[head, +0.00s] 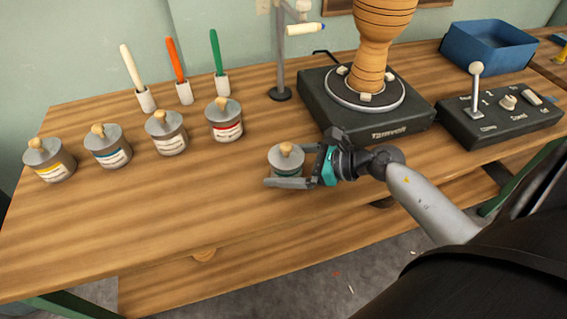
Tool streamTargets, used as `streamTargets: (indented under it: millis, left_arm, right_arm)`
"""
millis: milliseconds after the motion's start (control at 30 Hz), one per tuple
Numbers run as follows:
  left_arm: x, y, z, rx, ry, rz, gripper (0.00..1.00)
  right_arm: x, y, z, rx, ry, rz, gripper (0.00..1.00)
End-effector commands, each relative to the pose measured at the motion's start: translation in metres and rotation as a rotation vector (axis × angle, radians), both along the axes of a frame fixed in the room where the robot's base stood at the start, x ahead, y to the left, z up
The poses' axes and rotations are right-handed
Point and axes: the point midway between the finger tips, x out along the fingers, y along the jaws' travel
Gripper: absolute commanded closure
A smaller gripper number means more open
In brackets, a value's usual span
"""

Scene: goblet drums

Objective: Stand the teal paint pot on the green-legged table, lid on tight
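The teal paint pot (287,170) is a small grey pot with a teal band, near the middle of the green-legged table (150,225). Its grey lid with a wooden knob sits on top and looks level; I cannot tell how tight it is. My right gripper (287,166) reaches in from the right with its fingers around the pot, one in front and one mostly hidden behind. It looks shut on the pot. The pot is upright, at or just above the tabletop; I cannot tell whether its base touches. My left gripper is not in view.
Several lidded pots, yellow (50,160), blue (108,147), white (167,134) and red (224,120), stand at left. Brushes in holders (185,94) stand behind. A turntable (365,110) with a wooden drum body, control box (500,113) and blue bin (490,46) are right. The front-left tabletop is clear.

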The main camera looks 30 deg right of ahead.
Motion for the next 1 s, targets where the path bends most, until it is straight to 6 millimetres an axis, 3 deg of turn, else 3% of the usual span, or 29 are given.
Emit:
streamTargets:
  millis: [333, 800, 1000]
  left_arm:
    - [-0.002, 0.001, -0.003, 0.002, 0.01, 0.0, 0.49]
    - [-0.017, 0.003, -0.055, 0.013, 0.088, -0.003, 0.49]
    - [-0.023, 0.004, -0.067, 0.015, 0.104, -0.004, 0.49]
  right_arm:
    - [-0.002, -0.002, 0.005, 0.0, 0.001, -0.001, 0.0]
    - [-0.065, -0.054, 0.039, 0.0, 0.004, -0.002, 0.0]
    - [-0.081, -0.068, 0.047, 0.0, 0.001, -0.001, 0.0]
